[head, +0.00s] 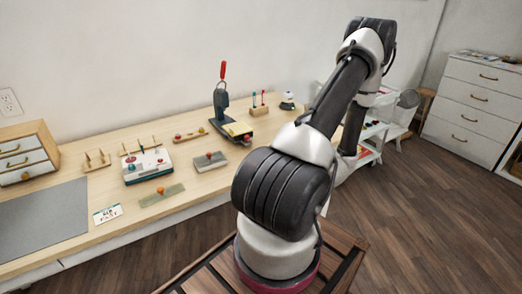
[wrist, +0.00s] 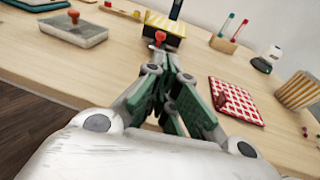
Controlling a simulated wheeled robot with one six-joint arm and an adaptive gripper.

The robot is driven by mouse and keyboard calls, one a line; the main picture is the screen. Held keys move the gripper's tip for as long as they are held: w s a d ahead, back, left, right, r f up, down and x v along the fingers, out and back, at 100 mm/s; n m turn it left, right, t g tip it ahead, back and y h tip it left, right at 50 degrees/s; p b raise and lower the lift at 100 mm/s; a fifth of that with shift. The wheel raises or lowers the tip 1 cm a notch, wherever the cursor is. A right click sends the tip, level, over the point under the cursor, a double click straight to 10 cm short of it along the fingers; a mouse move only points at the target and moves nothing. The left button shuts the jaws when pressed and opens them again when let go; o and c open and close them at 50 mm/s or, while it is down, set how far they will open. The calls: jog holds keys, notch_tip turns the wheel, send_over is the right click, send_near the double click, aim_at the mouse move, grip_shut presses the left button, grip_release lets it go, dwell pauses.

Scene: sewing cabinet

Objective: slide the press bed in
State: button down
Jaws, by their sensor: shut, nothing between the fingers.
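The press (head: 222,104) stands on the wooden table in the head view, with a dark body and a raised red handle. Its bed (head: 237,130) has a yellow top and sticks out at the front, with a red knob (head: 247,138) on its front end. In the wrist view the bed (wrist: 158,22) is at the top middle, with its red knob (wrist: 160,36) facing me. My gripper (wrist: 161,58) is shut and empty, its tips just below the knob in the picture. I cannot tell whether they touch it. In the head view my gripper is hidden behind my arm.
A red checked cloth (wrist: 236,101) lies right of my gripper. A wooden block with two coloured sticks (wrist: 229,37) stands behind it. Bare tabletop lies between these and the press.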

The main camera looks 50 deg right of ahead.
send_near(247, 134)
jog(key=w+f, duration=0.1)
jog(key=w, duration=0.1)
jog(key=w+a+f, duration=0.1)
jog(key=shift+w+a+f, duration=0.1)
jog(key=shift+w+f, duration=0.05)
jog(key=shift+w, duration=0.25)
jog(key=w, duration=0.3)
jog(key=w+d, duration=0.1)
jog(key=w, duration=0.2)
jog(key=w+d, duration=0.1)
jog(key=w, duration=0.2)
jog(key=shift+d, duration=0.1)
